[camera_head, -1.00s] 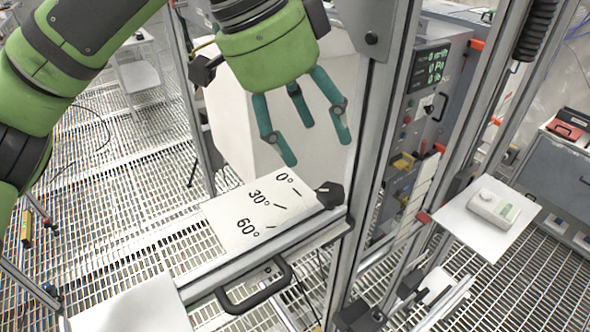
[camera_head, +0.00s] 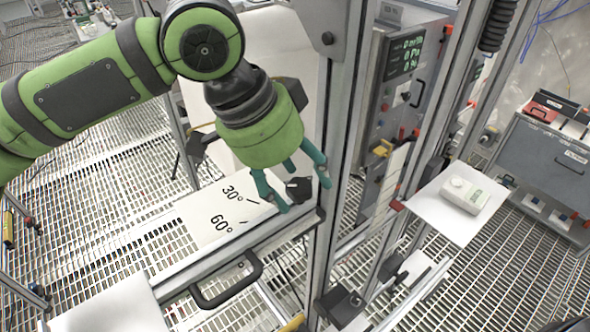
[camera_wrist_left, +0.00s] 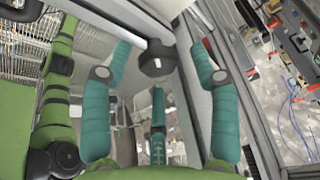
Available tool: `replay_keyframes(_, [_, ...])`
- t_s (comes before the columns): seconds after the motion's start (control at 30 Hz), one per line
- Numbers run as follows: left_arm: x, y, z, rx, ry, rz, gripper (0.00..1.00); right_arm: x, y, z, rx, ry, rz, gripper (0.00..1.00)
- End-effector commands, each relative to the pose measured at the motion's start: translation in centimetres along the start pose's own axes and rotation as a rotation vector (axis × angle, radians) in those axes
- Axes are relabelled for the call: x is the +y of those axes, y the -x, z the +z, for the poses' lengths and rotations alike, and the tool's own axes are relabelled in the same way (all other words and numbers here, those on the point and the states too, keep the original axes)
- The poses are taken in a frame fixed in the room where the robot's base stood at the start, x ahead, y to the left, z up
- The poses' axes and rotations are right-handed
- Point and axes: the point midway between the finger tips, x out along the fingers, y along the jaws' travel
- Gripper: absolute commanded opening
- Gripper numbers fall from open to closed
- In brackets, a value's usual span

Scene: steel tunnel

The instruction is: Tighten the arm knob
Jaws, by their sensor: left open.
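My left gripper (camera_head: 303,192) has green housing and three teal fingers. It is open and points down at the right end of the white angle plate (camera_head: 190,215). A black arm knob (camera_head: 298,189) sits at that end, between the spread fingers in the head view. In the left wrist view the black knob (camera_wrist_left: 157,60) shows ahead between the open fingers (camera_wrist_left: 160,75), with no finger clearly closed on it. The plate's 30° and 60° marks show; the 0° mark is hidden behind my gripper. My right gripper is not in view.
A metal upright post (camera_head: 338,130) stands just right of the gripper. A black handle (camera_head: 228,287) is on the front rail. A panel with a green display (camera_head: 405,55) and a white shelf with a small device (camera_head: 465,195) are to the right. Grated floor lies below.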

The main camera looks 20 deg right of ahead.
Motion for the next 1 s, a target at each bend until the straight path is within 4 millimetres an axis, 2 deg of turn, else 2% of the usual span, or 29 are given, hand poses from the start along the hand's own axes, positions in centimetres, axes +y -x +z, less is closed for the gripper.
replay_keyframes(0.17, [0.00, -0.06, 0.02, 0.000, 0.000, 0.000, 0.61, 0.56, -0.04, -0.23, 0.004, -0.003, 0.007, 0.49])
replay_keyframes(0.2, [0.00, -0.06, 0.02, 0.000, 0.000, 0.000, 0.53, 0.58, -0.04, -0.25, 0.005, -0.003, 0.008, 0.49])
replay_keyframes(0.27, [0.00, -0.05, 0.02, 0.000, 0.000, 0.000, 0.29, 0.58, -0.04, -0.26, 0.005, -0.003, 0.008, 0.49])
replay_keyframes(0.3, [-0.02, -0.04, 0.02, 0.000, 0.000, 0.000, 0.13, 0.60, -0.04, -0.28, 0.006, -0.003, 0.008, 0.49])
replay_keyframes(0.33, [-0.03, -0.04, 0.00, 0.001, 0.000, -0.001, 0.07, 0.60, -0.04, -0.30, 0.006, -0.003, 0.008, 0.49])
replay_keyframes(1.0, [-0.14, 0.15, -0.15, 0.007, -0.016, 0.003, 0.07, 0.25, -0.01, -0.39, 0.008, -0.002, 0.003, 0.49])
